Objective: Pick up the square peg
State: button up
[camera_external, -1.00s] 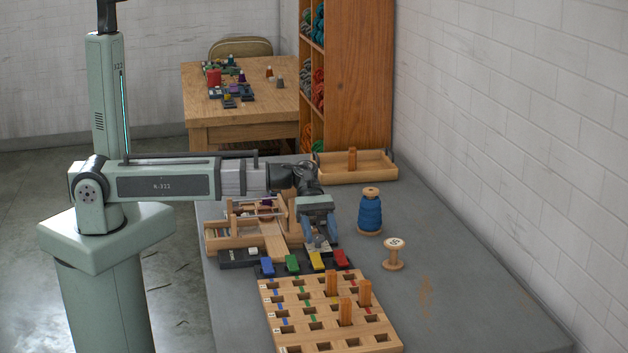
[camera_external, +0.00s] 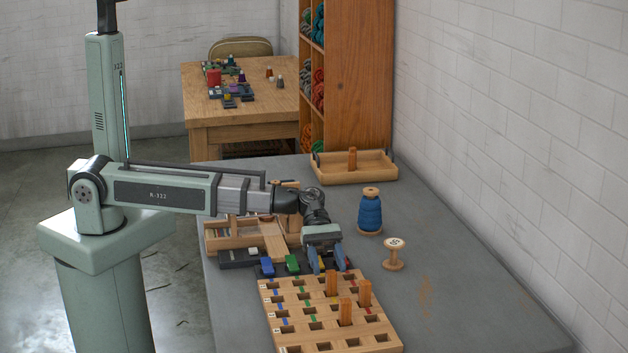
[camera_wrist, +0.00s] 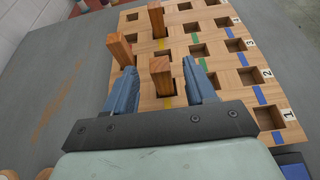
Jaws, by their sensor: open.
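Three square wooden pegs stand upright in holes of the pegboard (camera_external: 290,335). The peg nearest my gripper (camera_external: 331,284) shows between the fingers in the wrist view (camera_wrist: 162,80). A second peg (camera_wrist: 122,50) and a third peg (camera_wrist: 156,20) stand beyond it there. Outside, these two are at the right (camera_external: 365,293) and front (camera_external: 346,312). Another wooden peg (camera_external: 353,158) stands in the tray at the back. My gripper (camera_external: 329,262) is open and empty, tilted over the board's back edge. Its blue fingers (camera_wrist: 158,70) are apart; I cannot tell whether they touch the nearest peg.
A blue wool spool (camera_external: 370,213) and an empty wooden spool (camera_external: 393,254) stand right of the arm. The wooden tray (camera_external: 378,172) is at the back. The table's right front is clear.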

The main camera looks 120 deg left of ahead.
aim_at(333, 278)
jog(key=shift+x, duration=2.6)
grip_shut()
